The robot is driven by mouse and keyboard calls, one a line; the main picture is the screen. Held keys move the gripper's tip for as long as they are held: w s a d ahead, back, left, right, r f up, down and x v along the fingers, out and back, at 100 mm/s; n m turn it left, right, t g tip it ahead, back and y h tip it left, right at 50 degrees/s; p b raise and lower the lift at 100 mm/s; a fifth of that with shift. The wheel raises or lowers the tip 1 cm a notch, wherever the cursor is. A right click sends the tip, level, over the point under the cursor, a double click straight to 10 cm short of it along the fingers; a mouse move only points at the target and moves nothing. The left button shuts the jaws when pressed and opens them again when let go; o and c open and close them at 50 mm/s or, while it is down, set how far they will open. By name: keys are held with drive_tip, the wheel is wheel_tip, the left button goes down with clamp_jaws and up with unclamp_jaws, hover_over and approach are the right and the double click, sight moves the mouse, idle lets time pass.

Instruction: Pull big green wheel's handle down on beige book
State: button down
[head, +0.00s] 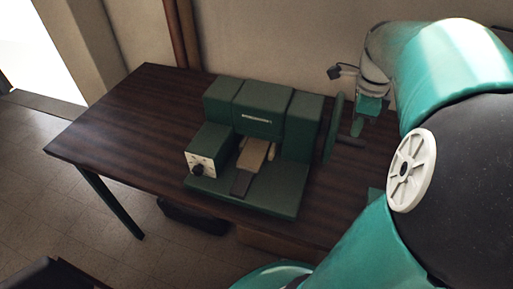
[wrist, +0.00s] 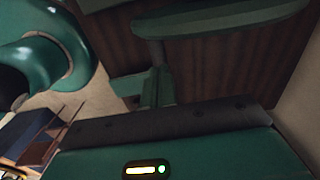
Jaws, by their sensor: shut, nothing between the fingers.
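The big green wheel (head: 334,128) stands on the right side of the green press, seen nearly edge-on. Its dark handle (head: 351,141) sticks out to the right. My gripper (head: 358,128) is shut and empty, pointing down beside the wheel, with its tips close to the handle; I cannot tell whether they touch. The beige book (head: 255,154) lies in the middle of the press, under its upper block. In the wrist view the wheel (wrist: 230,20) crosses the top, and my gripper's fingers (wrist: 155,88) reach toward it. The book is not visible there.
The green press (head: 262,118) stands on a dark wooden table (head: 120,125), with a control box (head: 208,148) at its front left. The table's left part is clear. A wall (head: 290,40) stands close behind the table.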

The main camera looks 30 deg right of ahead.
sight(352, 142)
drive_tip(key=shift+f, duration=0.5)
drive_tip(key=shift+f, duration=0.35)
drive_tip(key=shift+f, duration=0.1)
drive_tip(key=shift+s+a+f, duration=0.15)
drive_tip(key=shift+f, duration=0.35)
drive_tip(key=shift+s+a+f, duration=0.1)
drive_tip(key=shift+f, duration=0.6)
drive_tip(key=shift+f, duration=0.55)
